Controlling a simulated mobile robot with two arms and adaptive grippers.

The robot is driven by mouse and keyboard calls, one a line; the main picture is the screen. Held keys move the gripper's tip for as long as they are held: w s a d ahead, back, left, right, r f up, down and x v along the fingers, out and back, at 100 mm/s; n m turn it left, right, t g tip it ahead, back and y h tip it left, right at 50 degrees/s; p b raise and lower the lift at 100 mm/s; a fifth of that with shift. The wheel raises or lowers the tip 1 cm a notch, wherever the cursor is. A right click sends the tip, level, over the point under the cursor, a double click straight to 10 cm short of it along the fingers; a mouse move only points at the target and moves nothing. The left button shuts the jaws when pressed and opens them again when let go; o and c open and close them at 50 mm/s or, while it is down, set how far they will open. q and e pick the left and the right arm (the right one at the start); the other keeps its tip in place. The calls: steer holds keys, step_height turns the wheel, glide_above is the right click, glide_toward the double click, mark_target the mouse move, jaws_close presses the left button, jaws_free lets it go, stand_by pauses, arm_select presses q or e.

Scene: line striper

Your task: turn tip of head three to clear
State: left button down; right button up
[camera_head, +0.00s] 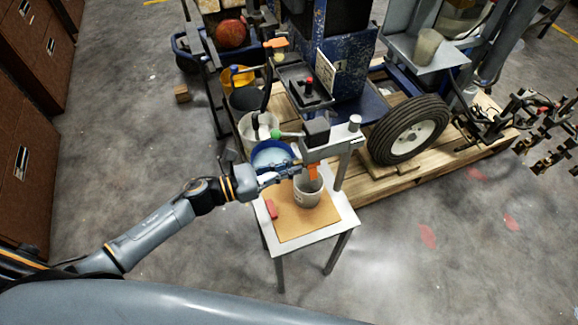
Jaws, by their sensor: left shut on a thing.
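A grey spray head (316,132) sits on a bracket over a small table. An orange tip (313,173) hangs at its underside, above a grey cup (308,190). My left gripper (298,169) reaches in from the left at the height of the tip. It is shut, with its fingers at the orange tip; the fingers are small here and the exact contact is hard to see. Which way the tip is turned is too small to tell. My right gripper is out of view.
The small table (346,215) bears a brown board (290,226) and a red block (271,209). A blue-rimmed bucket (270,154) stands close behind my left gripper. A black wheel (408,130) and a wooden pallet (455,155) are at the right.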

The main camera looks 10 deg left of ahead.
arm_select(q)
steer(key=shift+n+p, duration=1.4)
steer(key=shift+n, duration=2.9)
steer(key=n+p, duration=0.3)
steer(key=n, duration=0.6)
